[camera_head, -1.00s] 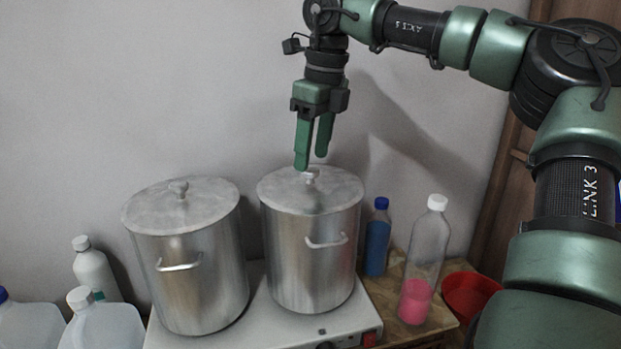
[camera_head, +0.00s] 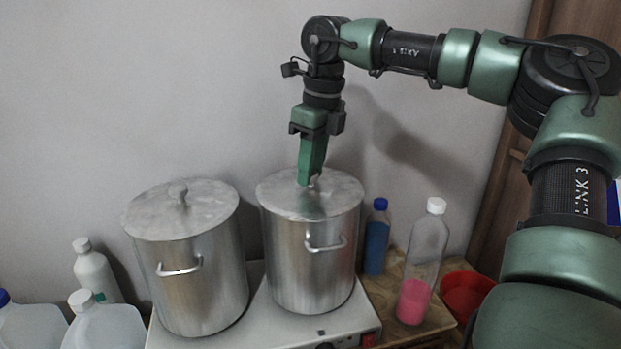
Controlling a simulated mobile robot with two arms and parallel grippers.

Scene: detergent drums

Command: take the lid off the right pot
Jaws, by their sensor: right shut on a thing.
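The right pot (camera_head: 300,262) is a tall steel pot standing on a white hot plate. Its flat round lid (camera_head: 335,198) sits on the rim. My right gripper (camera_head: 309,182) comes down from above and is shut on the lid's knob (camera_head: 315,181), which its fingers mostly hide. The left pot (camera_head: 205,285) stands beside it with its own lid (camera_head: 150,213) and knob in place. My left gripper is not in view.
The hot plate (camera_head: 280,325) carries both pots. At right stand a blue bottle (camera_head: 376,245), a clear bottle with pink liquid (camera_head: 414,300) and a red bowl (camera_head: 465,292). White jugs (camera_head: 110,328) and a white bottle (camera_head: 95,272) are at left. A wall is close behind.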

